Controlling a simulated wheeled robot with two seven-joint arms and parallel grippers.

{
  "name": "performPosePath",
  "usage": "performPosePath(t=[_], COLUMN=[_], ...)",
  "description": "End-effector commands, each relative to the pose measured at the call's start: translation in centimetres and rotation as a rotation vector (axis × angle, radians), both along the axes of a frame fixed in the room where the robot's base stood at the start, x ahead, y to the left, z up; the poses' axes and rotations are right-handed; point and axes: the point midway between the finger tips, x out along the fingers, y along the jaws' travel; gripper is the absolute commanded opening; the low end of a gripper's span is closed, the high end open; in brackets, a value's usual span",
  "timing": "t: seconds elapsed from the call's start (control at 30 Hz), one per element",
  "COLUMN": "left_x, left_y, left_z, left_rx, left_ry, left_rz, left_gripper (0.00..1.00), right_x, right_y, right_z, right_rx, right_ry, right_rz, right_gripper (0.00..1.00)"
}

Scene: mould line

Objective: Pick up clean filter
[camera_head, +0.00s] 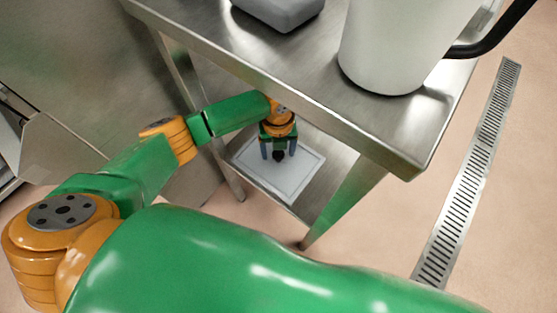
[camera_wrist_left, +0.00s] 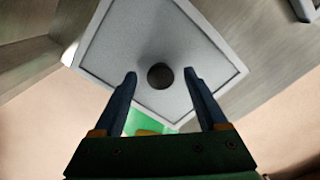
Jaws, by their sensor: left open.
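The clean filter (camera_head: 292,185) is a flat, light grey square panel with a pale frame. It lies on the lower shelf of the steel table in the head view. In the left wrist view the filter (camera_wrist_left: 205,55) fills the middle, with a dark round knob (camera_wrist_left: 160,76) at its centre. My left gripper (camera_head: 278,153) is over the filter, pointing down at it. In the wrist view its two blue fingers (camera_wrist_left: 160,78) are open, one to each side of the knob, and nothing is gripped. The gap in height between fingertips and knob is hard to tell. My right gripper is not in view.
The steel table top (camera_head: 300,62) hangs over the lower shelf, and my left arm reaches in beneath it. A white pitcher (camera_head: 395,45) with a black handle and a grey block (camera_head: 280,10) stand on top. A table leg (camera_head: 345,200) stands right of the filter. A floor drain grate (camera_head: 470,180) lies further right.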

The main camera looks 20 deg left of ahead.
Motion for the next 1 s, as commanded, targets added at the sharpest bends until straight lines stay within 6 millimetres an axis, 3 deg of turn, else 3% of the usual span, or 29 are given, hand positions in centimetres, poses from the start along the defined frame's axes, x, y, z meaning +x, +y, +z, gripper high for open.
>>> performPosePath(t=[0.1, 0.3, 0.4, 1.0], left_x=[0.00, 0.00, 0.00, 0.00], left_y=[-0.01, -0.01, 0.00, -0.01], left_z=[0.10, 0.11, 0.11, 0.11], left_rx=[0.000, 0.000, 0.000, -0.001], left_ry=[0.000, 0.000, 0.000, 0.000], left_rz=[0.000, 0.001, 0.001, 0.001], left_gripper=[0.75, 0.21, 0.00, 0.00], right_x=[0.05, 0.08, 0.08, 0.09], right_y=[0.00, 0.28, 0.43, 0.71], right_z=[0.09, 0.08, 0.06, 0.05], right_rx=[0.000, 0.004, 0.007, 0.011], right_ry=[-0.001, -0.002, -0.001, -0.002], right_rz=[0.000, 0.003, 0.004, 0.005], right_gripper=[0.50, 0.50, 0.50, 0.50])
